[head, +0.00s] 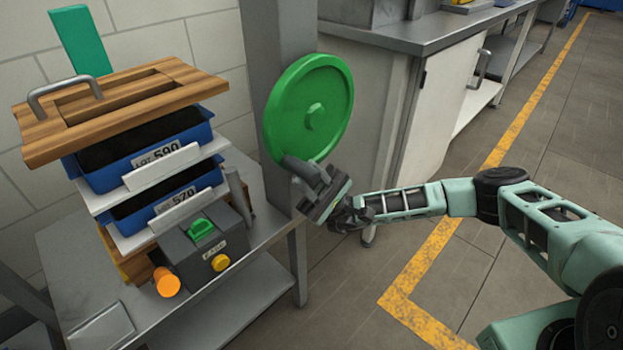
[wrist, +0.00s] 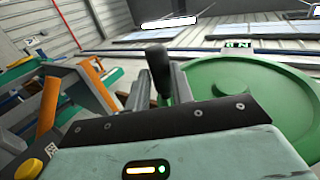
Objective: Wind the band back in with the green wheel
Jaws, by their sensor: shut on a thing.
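The green wheel (head: 318,100) is an upright disc with a raised hub, beside a grey post. My gripper (head: 303,172) is at the wheel's lower edge. In the wrist view, a dark upright handle (wrist: 158,68) stands between my two fingers (wrist: 158,85), in front of the wheel (wrist: 255,90) and at its left. My gripper is shut on this handle. The fingers hide part of the handle, and its joint to the wheel is not clear. I cannot pick out the band in either view.
Left of the wheel, a metal bench (head: 65,255) carries stacked blue trays (head: 140,155) under a wooden lid (head: 115,105). A grey box (head: 205,250) with green and yellow buttons and an orange lamp (head: 167,282) stand in front. A cabinet (head: 375,110) is behind. The floor at right is open.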

